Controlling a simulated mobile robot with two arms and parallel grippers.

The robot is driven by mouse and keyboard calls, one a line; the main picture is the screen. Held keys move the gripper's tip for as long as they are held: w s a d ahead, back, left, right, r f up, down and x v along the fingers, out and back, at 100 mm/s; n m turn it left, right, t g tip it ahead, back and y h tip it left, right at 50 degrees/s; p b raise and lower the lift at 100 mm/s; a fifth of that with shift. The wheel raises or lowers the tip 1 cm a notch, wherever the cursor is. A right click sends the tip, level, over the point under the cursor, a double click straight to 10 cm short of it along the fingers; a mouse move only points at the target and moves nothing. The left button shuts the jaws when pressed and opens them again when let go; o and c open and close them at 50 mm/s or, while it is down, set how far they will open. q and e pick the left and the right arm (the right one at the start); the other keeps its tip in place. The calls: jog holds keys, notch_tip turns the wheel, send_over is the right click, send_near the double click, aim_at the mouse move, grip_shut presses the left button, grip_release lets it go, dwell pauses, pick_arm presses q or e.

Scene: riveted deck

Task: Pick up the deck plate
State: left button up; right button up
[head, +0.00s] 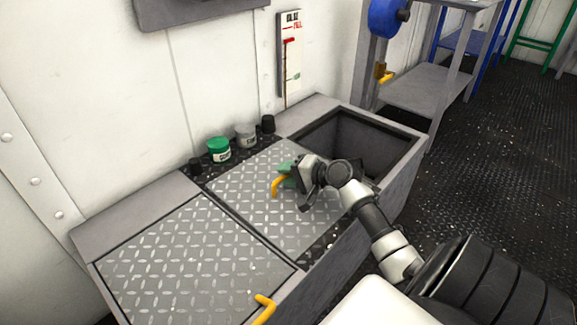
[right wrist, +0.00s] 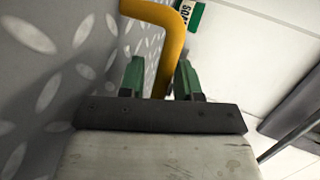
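A grey diamond-tread deck plate (head: 250,190) with a yellow handle (head: 277,187) lies in the middle of the long bench-like frame, beside an open square hatch. My right gripper (head: 287,176), with green fingers, is at this handle. In the right wrist view the yellow handle (right wrist: 172,55) runs between the two green fingers (right wrist: 160,80), with a gap showing on its left side, so the gripper looks open around it. The tread plate fills the left of that view. A second tread plate (head: 185,265) with its own yellow handle (head: 264,308) lies at the near left. My left gripper is not in view.
A green-lidded jar (head: 219,150), a grey-lidded jar (head: 245,135) and dark knobs stand along the back edge by the white wall. The open hatch (head: 352,143) is right of the plate. A grey shelf unit (head: 418,92) stands beyond. The dark floor at right is clear.

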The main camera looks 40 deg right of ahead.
jog(key=shift+w+a+f, duration=0.2)
jog(key=shift+w, duration=0.45)
grip_shut()
jog(key=shift+r, duration=0.1)
